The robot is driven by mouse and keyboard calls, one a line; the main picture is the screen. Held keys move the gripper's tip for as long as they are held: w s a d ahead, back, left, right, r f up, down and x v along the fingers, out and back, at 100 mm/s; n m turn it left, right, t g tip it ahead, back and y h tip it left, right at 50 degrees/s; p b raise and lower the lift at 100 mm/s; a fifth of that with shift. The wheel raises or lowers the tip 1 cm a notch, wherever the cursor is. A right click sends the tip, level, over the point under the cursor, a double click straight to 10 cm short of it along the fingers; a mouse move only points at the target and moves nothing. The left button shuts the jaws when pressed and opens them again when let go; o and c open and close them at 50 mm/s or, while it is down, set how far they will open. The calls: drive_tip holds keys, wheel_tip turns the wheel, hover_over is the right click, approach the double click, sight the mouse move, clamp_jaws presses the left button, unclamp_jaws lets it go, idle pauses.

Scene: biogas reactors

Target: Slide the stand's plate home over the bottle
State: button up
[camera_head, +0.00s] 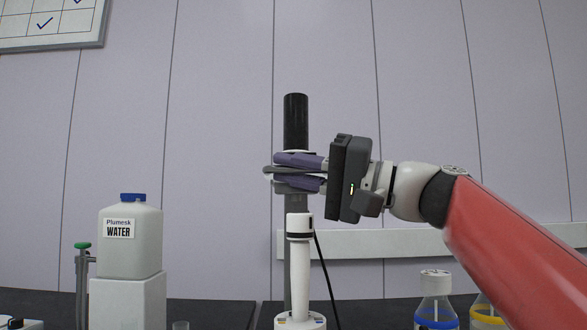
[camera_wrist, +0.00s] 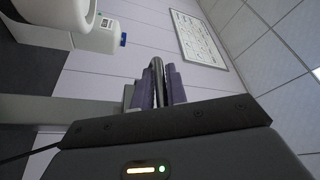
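The stand shows in the head view as a dark upright column (camera_head: 296,120) near the middle. My gripper (camera_head: 290,171) has come in level from the right, at mid-height on the column. The wrist view shows my gripper (camera_wrist: 160,85) with a dark rounded edge (camera_wrist: 157,72) between the fingers. A bottle with a blue ring (camera_head: 435,302) and one with a yellow ring (camera_head: 487,312) stand at lower right, partly cut off.
A white upright cylinder with a black band (camera_head: 300,260) stands just below my gripper. A white water jug (camera_head: 131,240) sits on a white block (camera_head: 128,300) at left, beside a green-topped valve (camera_head: 82,246). A dark cable (camera_head: 325,275) hangs near the column.

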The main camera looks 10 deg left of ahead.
clamp_jaws()
drive_tip(key=shift+s+f+b, duration=0.1)
drive_tip(key=shift+s+b, duration=0.2)
drive_tip(key=s+d+b, duration=0.3)
drive_tip(key=s+b, duration=0.5)
drive_tip(key=s, duration=0.6)
drive_tip(key=shift+s+d, duration=0.2)
drive_tip(key=shift+o, duration=2.2)
unclamp_jaws()
drive_tip(key=shift+s+d, duration=0.1)
